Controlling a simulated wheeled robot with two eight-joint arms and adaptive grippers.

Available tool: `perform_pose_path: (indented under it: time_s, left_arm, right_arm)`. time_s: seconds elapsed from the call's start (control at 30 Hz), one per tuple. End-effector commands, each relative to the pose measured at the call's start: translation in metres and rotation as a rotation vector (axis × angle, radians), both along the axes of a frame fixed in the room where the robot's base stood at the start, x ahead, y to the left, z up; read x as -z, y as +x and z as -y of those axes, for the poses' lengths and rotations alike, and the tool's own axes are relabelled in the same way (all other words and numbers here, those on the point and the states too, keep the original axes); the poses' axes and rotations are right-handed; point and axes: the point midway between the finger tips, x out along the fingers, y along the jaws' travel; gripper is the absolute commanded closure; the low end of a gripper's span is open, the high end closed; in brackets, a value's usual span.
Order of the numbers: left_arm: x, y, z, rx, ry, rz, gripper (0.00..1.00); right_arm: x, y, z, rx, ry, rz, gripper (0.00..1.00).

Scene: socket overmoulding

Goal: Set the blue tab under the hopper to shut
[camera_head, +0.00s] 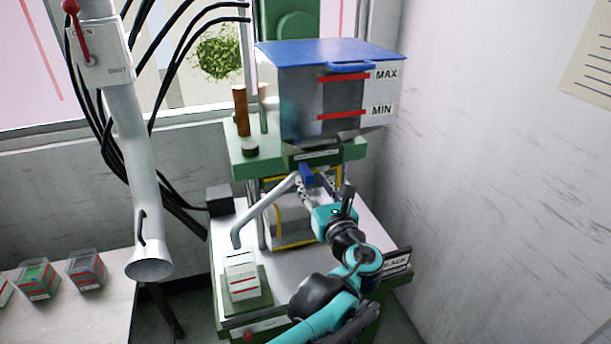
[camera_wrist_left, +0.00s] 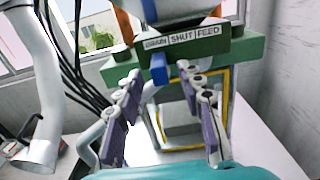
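The blue tab (camera_head: 307,173) hangs below the label strip under the hopper (camera_head: 300,105). In the left wrist view the blue tab (camera_wrist_left: 158,70) sits beneath the left word of the strip (camera_wrist_left: 185,38), which seems to read DRAIN; SHUT is in the middle and FEED at the right. My left gripper (camera_head: 325,190) is just in front of the tab. In the left wrist view its two fingers (camera_wrist_left: 160,76) are spread wide, one on each side of the tab, with nothing held. The right gripper does not show.
The hopper has a blue lid and MAX and MIN marks. A bent metal pipe (camera_head: 262,210) runs left of the gripper. A white block (camera_head: 241,278) sits on a green pad below. A large pale pipe (camera_head: 135,180) stands at left, and a wall (camera_head: 500,190) closes the right.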

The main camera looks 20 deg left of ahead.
Motion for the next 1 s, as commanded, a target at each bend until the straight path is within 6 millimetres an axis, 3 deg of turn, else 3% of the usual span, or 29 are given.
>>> perform_pose_path:
  time_s: [0.3,0.6,0.63,0.77,1.0]
  left_arm:
    - [0.001,0.034,-0.024,-0.001,-0.003,0.001,0.62]
    - [0.000,0.037,-0.026,-0.001,-0.004,0.001,0.62]
    - [0.000,0.037,-0.026,-0.001,-0.004,0.001,0.65]
    - [0.000,0.037,-0.026,-0.001,-0.004,0.001,0.99]
    - [0.000,0.039,-0.024,0.000,-0.004,0.001,1.00]
  right_arm:
    - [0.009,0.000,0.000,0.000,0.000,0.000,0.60]
    - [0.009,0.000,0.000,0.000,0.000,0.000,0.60]
    - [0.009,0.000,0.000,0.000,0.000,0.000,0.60]
    - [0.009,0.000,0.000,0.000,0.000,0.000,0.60]
    - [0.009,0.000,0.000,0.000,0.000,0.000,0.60]
